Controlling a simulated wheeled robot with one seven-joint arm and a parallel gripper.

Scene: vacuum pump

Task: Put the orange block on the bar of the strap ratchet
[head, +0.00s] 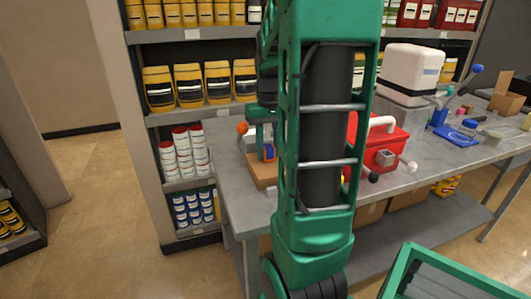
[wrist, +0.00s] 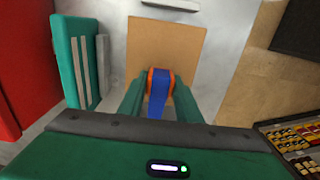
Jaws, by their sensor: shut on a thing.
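My gripper (wrist: 160,86) is shut on an orange piece with a blue band (wrist: 160,78), which I take to be the orange block. It sits between the two green fingers, over a flat brown board (wrist: 168,42). I cannot tell whether it touches the board. In the head view, the orange and blue piece (head: 269,153) shows just left of my arm, over the same board (head: 262,172) on the table. My arm hides much of this spot. I cannot make out the strap ratchet or its bar for certain.
The grey table (head: 245,205) carries a red box (head: 375,150) with a white handle close by on the right. An orange ball (head: 242,128) shows left of the gripper. A white container (head: 411,70) and small tools stand farther right. Stocked shelves (head: 200,107) stand behind.

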